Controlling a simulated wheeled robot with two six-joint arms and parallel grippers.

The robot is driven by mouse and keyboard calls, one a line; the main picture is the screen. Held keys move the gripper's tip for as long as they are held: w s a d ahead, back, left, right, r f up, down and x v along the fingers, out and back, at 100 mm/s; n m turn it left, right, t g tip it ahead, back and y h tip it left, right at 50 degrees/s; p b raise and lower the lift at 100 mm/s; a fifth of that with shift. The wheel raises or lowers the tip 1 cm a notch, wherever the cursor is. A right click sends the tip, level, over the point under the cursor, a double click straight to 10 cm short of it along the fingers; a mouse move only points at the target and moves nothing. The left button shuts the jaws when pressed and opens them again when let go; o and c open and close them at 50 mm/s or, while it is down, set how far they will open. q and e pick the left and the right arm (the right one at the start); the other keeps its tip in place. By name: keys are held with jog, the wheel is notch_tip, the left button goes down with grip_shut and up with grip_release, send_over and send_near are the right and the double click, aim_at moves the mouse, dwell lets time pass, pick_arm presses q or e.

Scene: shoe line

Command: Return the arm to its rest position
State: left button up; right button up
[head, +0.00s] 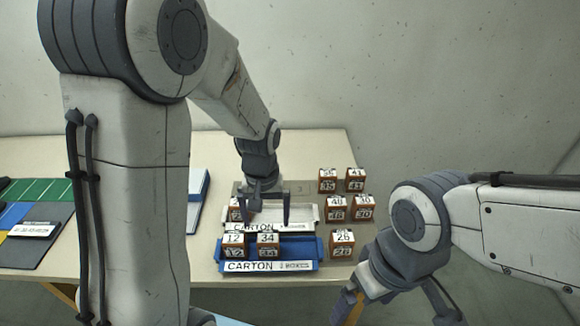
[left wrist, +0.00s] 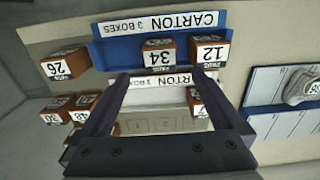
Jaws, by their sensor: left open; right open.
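My left gripper (head: 268,220) is open and empty. It hangs over the white carton (head: 305,214), and its two fingers also show apart in the left wrist view (left wrist: 158,78). A brown box (head: 235,213) stands at the left of the white carton, partly hidden by the gripper. In front lies the blue carton (head: 306,254) with box 12 (head: 234,246) and box 34 (head: 268,244) in it. My right gripper (head: 397,312) is open at the bottom edge, partly cut off, with nothing seen between its fingers.
Box 26 (head: 342,244) stands right of the blue carton. Several more brown boxes (head: 336,208) stand behind it. A blue-and-white tray (head: 197,205) lies to the left, with a shoe on it in the left wrist view (left wrist: 300,88). Coloured mats (head: 38,190) lie far left.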

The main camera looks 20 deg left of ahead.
aim_at(268, 237)
pick_arm(q)
notch_tip(268, 237, down, 11)
jog(key=shift+s+f, duration=0.1)
jog(key=shift+f, duration=0.1)
jog(key=shift+r, duration=1.75)
jog(key=shift+d+r, duration=0.1)
